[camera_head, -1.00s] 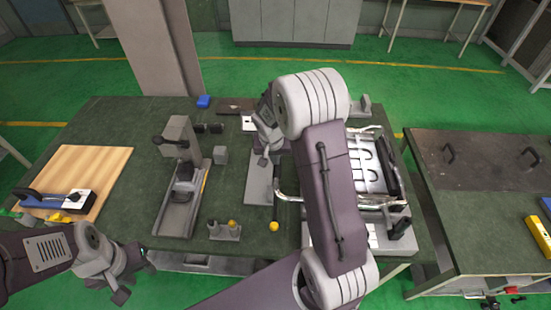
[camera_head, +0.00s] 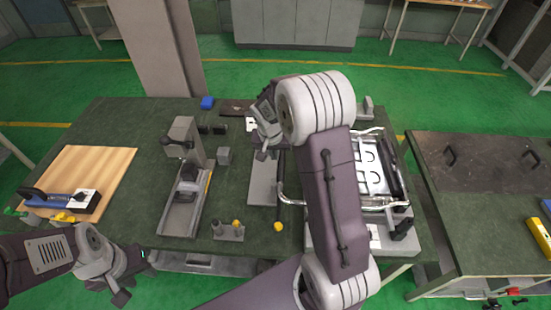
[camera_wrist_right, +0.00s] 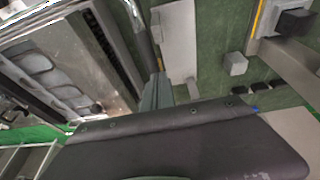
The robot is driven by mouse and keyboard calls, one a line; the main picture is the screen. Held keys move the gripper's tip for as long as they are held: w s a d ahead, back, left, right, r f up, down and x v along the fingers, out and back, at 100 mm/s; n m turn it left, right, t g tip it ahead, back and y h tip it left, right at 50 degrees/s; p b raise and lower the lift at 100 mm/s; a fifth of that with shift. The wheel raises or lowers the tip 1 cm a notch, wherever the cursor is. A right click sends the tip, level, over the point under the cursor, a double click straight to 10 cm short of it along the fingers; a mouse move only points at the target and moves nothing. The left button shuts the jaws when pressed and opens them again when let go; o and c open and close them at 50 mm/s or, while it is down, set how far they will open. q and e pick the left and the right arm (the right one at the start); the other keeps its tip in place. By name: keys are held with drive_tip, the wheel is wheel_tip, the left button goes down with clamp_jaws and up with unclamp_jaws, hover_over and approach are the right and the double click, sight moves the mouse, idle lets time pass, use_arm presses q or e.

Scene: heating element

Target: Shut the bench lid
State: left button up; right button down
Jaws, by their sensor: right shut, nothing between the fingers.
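A metal fixture (camera_head: 372,170) with bent tubes, plates and a black handled edge stands at the bench's right end. It also shows at left in the right wrist view (camera_wrist_right: 60,70). A flat dark brown panel with two handles (camera_head: 490,165) lies on the right-hand table. I cannot tell which part is the lid. My right gripper (camera_head: 262,154) is over the middle of the bench, left of the fixture. Its fingers (camera_wrist_right: 157,92) are shut and empty. My left gripper (camera_head: 122,280) hangs by the bench's front left edge; its fingers are unclear.
The green bench (camera_head: 130,190) holds a wooden board (camera_head: 90,170), a grey clamp device (camera_head: 185,200), a small grey cube (camera_head: 224,155) and a blue box (camera_head: 207,102). In the wrist view, a dark riveted panel (camera_wrist_right: 180,145) fills the bottom; what it belongs to is unclear.

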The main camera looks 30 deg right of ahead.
drive_tip(key=v, duration=0.8)
drive_tip(key=shift+a+r, duration=0.3)
drive_tip(key=shift+r, duration=0.05)
